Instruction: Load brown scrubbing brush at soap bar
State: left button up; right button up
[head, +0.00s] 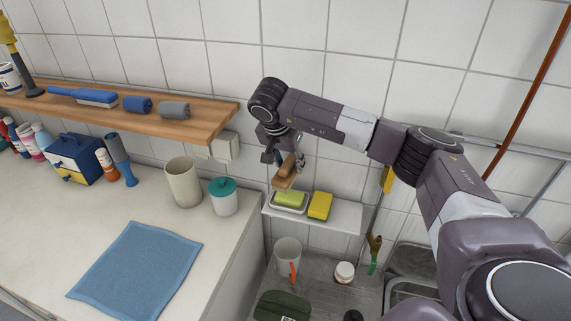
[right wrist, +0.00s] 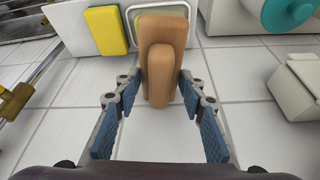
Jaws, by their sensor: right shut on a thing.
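My right gripper (head: 279,150) is shut on the brown scrubbing brush (head: 286,172) and holds it just above the soap. In the right wrist view the brush (right wrist: 162,42) stands out between the two blue-padded fingers (right wrist: 160,90). The green soap bar (head: 291,199) lies in a pale dish (head: 289,210) on the small white shelf, below the brush. The head view does not clearly show whether brush and soap touch. In the right wrist view the brush hides most of the dish and the soap. My left gripper is not in view.
A yellow sponge (head: 320,206) lies right of the dish on the white wall shelf (head: 346,217). A teal-lidded jar (head: 223,197) and a beige cup (head: 184,182) stand on the counter to the left. A wooden shelf (head: 205,130) ends left of my gripper. A sink lies below right.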

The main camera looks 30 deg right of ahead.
aim_at(289, 175)
jog(key=shift+s+d+f+b, duration=0.2)
jog(key=shift+s+f+b, duration=0.25)
jog(key=shift+s+f, duration=0.25)
jog(key=shift+c, duration=0.2)
jog(key=f+b, duration=0.1)
jog(key=w+f, duration=0.1)
jog(key=f, duration=0.1)
jog(key=shift+w+f+b, duration=0.2)
jog(key=shift+b, duration=0.15)
jog(key=shift+a+f, duration=0.1)
jog(key=shift+f, duration=0.25)
jog(key=shift+s+f+b, duration=0.1)
jog(key=shift+s+b, duration=0.2)
jog(key=shift+b, duration=0.05)
jog(key=shift+w+f, duration=0.1)
jog(key=shift+w, duration=0.05)
jog(key=shift+f+b, duration=0.4)
jog(key=shift+f, duration=0.1)
dwell(0.4)
